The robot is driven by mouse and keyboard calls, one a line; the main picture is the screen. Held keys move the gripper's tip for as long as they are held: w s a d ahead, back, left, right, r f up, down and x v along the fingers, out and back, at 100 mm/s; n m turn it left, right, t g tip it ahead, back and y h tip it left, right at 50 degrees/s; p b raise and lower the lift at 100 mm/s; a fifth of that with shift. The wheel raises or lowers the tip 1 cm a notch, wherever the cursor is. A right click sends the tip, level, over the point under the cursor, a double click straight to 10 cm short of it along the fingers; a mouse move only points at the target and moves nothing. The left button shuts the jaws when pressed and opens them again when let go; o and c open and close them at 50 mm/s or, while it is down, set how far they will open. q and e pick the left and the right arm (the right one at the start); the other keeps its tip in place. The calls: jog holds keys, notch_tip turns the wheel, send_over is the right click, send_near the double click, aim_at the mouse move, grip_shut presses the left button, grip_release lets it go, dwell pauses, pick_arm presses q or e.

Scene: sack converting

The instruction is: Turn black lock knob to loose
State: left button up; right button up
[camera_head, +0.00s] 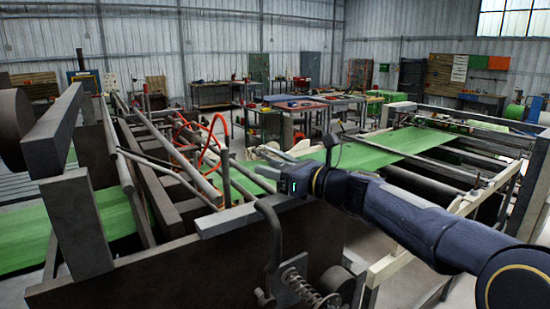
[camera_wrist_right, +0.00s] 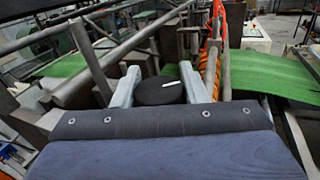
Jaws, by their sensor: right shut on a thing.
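The black lock knob (camera_wrist_right: 158,93) is a round dark disc with a short white mark on its top, seen in the right wrist view. My right gripper (camera_wrist_right: 159,76) has one pale grey finger on each side of the knob and is shut on it. In the head view my right gripper (camera_head: 262,166) reaches in from the right over the machine frame. The knob cannot be made out clearly there. My left gripper is not in view.
Grey bars and rollers (camera_head: 165,150) of the machine lie left of the gripper, with orange hoses (camera_head: 215,140) behind. Green sheet (camera_head: 385,148) runs on the right. A bent lever and spring (camera_head: 300,285) stand in front. Workbenches (camera_head: 300,103) stand farther back.

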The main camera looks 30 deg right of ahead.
jog(key=n+g+y+p, duration=0.1)
jog(key=n+g+y, duration=0.1)
jog(key=n+y, duration=0.1)
jog(key=shift+a+r+y+p, duration=0.1)
jog(key=shift+y+p, duration=0.25)
jog(key=shift+y, duration=0.05)
jog(key=n+g+y, duration=0.2)
jog(key=g+y, duration=0.1)
jog(key=shift+s+a+n+g+p, duration=0.2)
jog(key=shift+n+g+p, duration=0.1)
jog(key=shift+p, duration=0.1)
jog(key=n+g+y, duration=0.1)
jog(key=g, duration=0.1)
jog(key=n+g+y, duration=0.1)
jog(key=n+g, duration=0.1)
jog(key=g, duration=0.1)
jog(key=shift+s+a+f+n+y, duration=0.15)
jog(key=shift+s+f+n+y, duration=0.05)
jog(key=shift+n+y, duration=0.1)
jog(key=shift+s+a+n+g+y, duration=0.1)
jog(key=shift+s+n+g+y, duration=0.15)
jog(key=shift+n+g, duration=1)
jog(key=shift+s+n+g+y, duration=0.2)
jog(key=shift+n+g, duration=0.55)
jog(key=shift+g, duration=1.4)
jog(key=o, duration=1)
jog(key=shift+a+r, duration=0.1)
